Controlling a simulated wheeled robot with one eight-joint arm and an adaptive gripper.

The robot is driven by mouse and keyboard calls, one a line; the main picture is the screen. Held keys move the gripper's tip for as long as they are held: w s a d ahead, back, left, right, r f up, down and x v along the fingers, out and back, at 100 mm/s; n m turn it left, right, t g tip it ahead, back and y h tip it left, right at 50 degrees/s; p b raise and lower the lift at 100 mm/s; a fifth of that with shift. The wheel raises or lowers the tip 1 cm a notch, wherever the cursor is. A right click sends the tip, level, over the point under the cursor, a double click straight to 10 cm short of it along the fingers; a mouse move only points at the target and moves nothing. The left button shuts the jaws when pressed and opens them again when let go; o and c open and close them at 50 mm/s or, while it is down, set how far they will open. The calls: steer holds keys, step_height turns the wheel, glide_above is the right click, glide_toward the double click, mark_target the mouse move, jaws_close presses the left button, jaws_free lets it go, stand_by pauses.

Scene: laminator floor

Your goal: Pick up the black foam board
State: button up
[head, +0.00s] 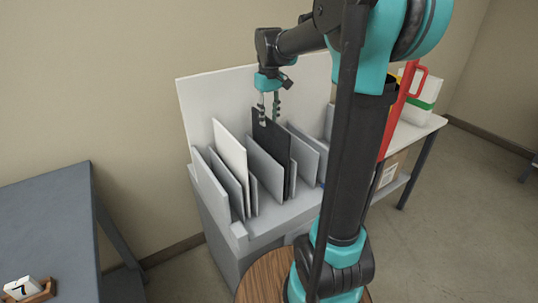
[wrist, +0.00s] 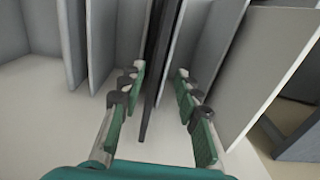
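The black foam board (head: 271,143) stands upright in a slot of the light grey rack (head: 262,234), among grey and white boards. In the wrist view the black board (wrist: 160,65) shows edge-on as a thin dark strip. My gripper (head: 269,118) is above the rack, pointing down at the black board's upper edge. In the wrist view my gripper's two fingers (wrist: 158,80) are apart, one on each side of the black board, with a gap visible on both sides. The board's lower part is hidden by neighbouring boards in the head view.
A white board (head: 230,153) and several grey dividers (head: 304,150) stand close on both sides. A white panel (head: 205,100) rises behind the rack. A grey table (head: 45,225) is at left, and a white-topped table (head: 415,130) with a red-handled item stands at right.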

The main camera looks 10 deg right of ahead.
mark_target(269, 133)
step_height(269, 133, down, 2)
steer(key=shift+f, duration=0.1)
steer(key=f, duration=0.4)
steer(key=shift+w+d, duration=0.15)
steer(key=shift+w, duration=0.25)
steer(key=shift+f, duration=0.55)
jaws_close()
